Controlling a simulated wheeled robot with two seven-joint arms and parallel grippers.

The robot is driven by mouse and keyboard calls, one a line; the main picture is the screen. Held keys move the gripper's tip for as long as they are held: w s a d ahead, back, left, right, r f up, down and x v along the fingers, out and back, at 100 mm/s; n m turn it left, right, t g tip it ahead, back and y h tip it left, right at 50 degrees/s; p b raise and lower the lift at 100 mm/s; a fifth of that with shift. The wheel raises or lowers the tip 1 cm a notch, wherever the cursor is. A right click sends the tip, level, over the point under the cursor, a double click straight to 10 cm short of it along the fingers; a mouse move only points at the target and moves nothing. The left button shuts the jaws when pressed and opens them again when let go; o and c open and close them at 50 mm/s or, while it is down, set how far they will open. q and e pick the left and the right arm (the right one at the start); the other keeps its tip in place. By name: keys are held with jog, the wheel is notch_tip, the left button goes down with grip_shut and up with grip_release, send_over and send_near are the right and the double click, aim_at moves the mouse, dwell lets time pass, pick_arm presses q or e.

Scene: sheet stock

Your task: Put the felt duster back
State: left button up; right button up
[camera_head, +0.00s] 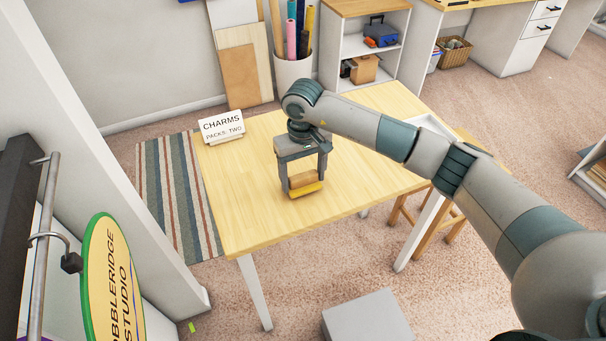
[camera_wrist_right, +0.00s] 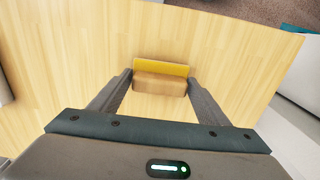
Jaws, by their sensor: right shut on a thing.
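The felt duster (camera_head: 305,185) has a wooden block body and a yellow felt strip along one side. It is at the table's middle-left in the head view, and in the right wrist view the duster (camera_wrist_right: 160,80) lies between the fingertips. My right gripper (camera_head: 304,180) points down and is shut on the duster's wooden body. The duster is at or just above the tabletop; I cannot tell whether it touches. The wooden table (camera_head: 260,215) is light and mostly bare. My left gripper is not in view.
A sign reading "CHARMS PACKS: TWO" (camera_head: 222,127) stands at the table's back left corner. A white tray (camera_head: 436,126) lies at the right end, partly behind my arm. A stool (camera_head: 425,225) is by the table's right side. The front of the tabletop is clear.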

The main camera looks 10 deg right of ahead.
jog(key=shift+f, duration=0.45)
jog(key=shift+f, duration=0.15)
jog(key=o, duration=1.1)
jog(key=shift+c, duration=0.2)
jog(key=shift+r, duration=0.2)
